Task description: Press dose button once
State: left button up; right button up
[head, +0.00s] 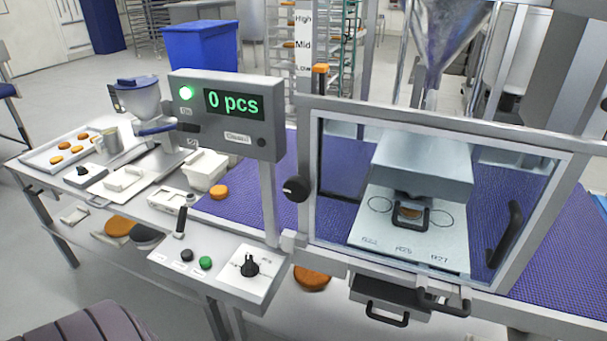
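A slanted control panel (215,270) stands at the front, left of the clear guarded machine. It carries a black button (186,255), a green button (205,263) and a black rotary knob (249,266) on a white plate. The small labels by the buttons are too small to read, so I cannot tell which one is the dose button. Neither of my grippers is in view.
A black-handled lever (181,221) rises behind the buttons. The clear guard door (440,200) with a black handle (506,235) appears closed over a press. A purple belt (235,190) runs behind. A hopper device (140,100) and a tray of filled rounds (68,150) stand left.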

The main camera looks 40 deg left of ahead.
aim_at(205, 262)
jog(key=u, duration=1.9)
